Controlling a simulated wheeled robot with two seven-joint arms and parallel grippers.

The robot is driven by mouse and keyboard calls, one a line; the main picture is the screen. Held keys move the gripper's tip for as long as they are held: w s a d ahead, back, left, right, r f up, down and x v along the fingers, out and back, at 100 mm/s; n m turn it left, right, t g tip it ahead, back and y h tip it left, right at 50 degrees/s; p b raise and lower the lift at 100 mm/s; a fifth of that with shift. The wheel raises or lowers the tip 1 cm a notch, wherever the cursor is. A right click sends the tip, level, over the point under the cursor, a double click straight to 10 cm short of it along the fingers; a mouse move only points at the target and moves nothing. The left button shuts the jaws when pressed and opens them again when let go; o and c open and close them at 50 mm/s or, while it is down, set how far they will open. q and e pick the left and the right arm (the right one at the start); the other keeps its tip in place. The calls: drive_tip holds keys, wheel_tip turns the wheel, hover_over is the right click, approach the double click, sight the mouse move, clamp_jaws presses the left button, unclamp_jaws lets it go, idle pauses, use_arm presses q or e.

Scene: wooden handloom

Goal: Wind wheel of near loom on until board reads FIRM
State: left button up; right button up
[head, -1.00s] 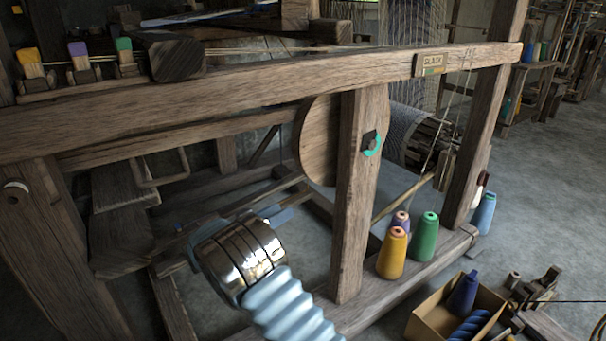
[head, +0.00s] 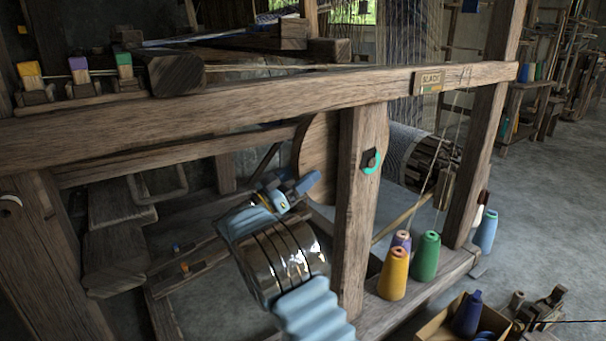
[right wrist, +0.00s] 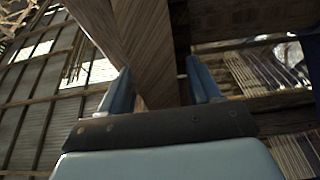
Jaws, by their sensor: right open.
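The near loom's round wooden wheel (head: 318,160) stands on edge behind an upright post, which hides part of it. The board (head: 429,82) on the top rail reads SLACK. My right gripper (head: 292,188) is just left of the post, by the wheel's lower left edge. I cannot tell whether it touches the wheel. In the right wrist view its two blue fingers (right wrist: 159,88) are apart, with a wooden post or beam (right wrist: 158,50) showing beyond the gap. Nothing is seen held. My left gripper is not in view.
A yellow cone (head: 394,273), a green cone (head: 426,256) and a purple one stand on the lower rail. A box (head: 436,328) of yarn sits at the bottom right.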

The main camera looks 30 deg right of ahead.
sight(295, 163)
drive_tip(key=shift+d+r, duration=0.1)
drive_tip(key=shift+d, duration=0.15)
clamp_jaws()
drive_tip(key=r+y, duration=0.3)
drive_tip(key=shift+a+r, duration=0.25)
unclamp_jaws()
